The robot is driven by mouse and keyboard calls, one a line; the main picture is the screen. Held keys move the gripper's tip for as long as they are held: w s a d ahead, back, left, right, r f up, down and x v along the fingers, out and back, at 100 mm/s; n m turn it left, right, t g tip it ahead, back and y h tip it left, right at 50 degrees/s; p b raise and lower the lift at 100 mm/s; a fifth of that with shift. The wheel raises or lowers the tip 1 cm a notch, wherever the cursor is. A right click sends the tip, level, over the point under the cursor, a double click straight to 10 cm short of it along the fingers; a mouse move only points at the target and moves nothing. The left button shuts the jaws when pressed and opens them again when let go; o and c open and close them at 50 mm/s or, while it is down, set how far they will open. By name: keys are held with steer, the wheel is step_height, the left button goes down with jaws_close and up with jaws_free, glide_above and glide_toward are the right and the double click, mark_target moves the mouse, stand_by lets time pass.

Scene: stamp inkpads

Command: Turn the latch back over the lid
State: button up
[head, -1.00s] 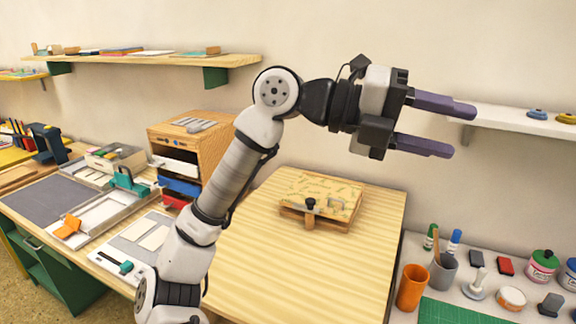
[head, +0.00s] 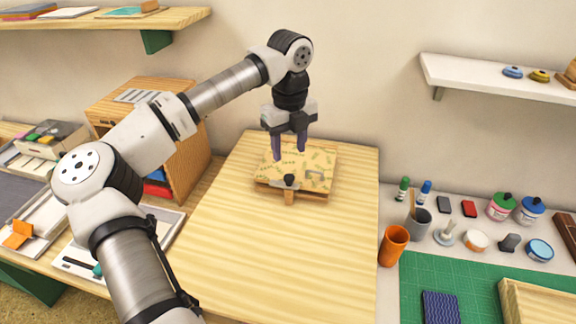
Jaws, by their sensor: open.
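The wooden box with a patterned yellow lid (head: 318,160) sits on the light wood table. The lid looks closed, lying flat on the box. The latch (head: 289,195), a small wooden piece with a black knob, is at the middle of the box's front edge and hangs down over the front. A grey metal handle (head: 315,174) is on the lid to the right of the knob. My gripper (head: 289,157) points down over the lid's left part, behind the knob. Its purple fingers are open with nothing between them. I cannot tell whether the fingertips touch the lid.
The wood tabletop (head: 260,255) in front of the box is clear. An orange cup (head: 394,246), a grey cup (head: 419,223), and several ink pots and stamps stand to the right beside a green mat (head: 440,275). A wooden cabinet (head: 188,165) stands left.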

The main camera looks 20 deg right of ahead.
mark_target(289, 176)
step_height(289, 176, down, 8)
steer(key=shift+r+p, duration=0.1)
steer(key=shift+p, duration=0.95)
steer(key=shift+c, duration=0.4)
steer(key=c, duration=0.9)
steer(key=shift+b, duration=0.3)
steer(key=m+b, duration=0.1)
steer(key=b, duration=0.1)
steer(key=m+b, duration=0.2)
steer(key=shift+w+f, duration=0.1)
steer(key=shift+f, duration=0.2)
steer(key=m+b, duration=0.3)
steer(key=m, duration=0.2)
steer(key=shift+r+m+b, duration=0.15)
steer(key=shift+m+b, duration=0.2)
steer(key=shift+m, duration=0.05)
steer(key=m+b, duration=0.1)
steer(key=m, duration=0.3)
steer(key=shift+r+m, duration=0.1)
steer(key=shift+m, duration=0.2)
steer(key=shift+m+b, duration=0.6)
steer(key=shift+m, duration=1.6)
